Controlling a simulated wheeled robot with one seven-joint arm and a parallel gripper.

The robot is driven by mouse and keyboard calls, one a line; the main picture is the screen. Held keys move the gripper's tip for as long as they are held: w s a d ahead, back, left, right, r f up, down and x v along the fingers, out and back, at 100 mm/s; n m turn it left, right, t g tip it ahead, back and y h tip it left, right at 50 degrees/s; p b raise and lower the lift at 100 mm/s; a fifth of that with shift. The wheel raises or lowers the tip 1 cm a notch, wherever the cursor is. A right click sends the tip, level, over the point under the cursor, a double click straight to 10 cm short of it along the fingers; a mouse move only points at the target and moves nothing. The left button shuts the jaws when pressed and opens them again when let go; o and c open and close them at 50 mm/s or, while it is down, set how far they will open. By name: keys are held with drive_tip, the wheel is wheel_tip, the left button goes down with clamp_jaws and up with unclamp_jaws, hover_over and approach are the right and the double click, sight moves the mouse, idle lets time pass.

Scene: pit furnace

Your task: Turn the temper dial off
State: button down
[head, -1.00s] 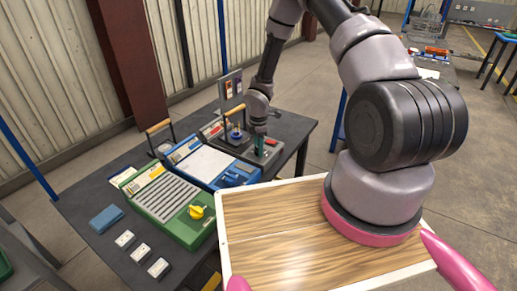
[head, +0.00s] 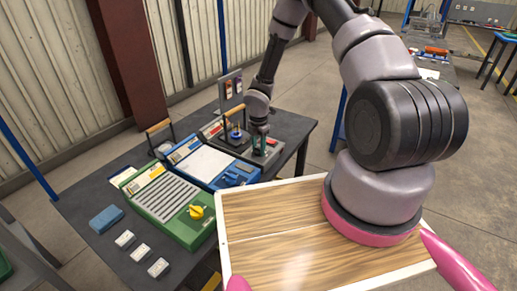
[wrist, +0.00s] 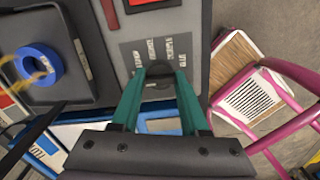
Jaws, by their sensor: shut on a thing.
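My gripper (head: 259,146) is at the grey panel (head: 238,148) at the far right end of the dark table. In the wrist view my gripper (wrist: 158,82) has its two teal fingers closed around a small dark dial (wrist: 158,72), which sits below a row of printed labels. The fingers hide most of the dial, so I cannot tell where it points. Just left of the dial, in the wrist view, the grey panel (wrist: 128,65) is bare.
A blue unit (head: 233,175) and a green unit with a yellow knob (head: 196,212) stand nearer on the table. A blue ring (wrist: 38,62) sits in a dark tray left of the panel. A blue box (head: 106,219) and several white blocks lie at the front.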

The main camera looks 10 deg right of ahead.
drive_tip(key=shift+c, duration=2.2)
unclamp_jaws()
wheel_tip(320, 180, up, 11)
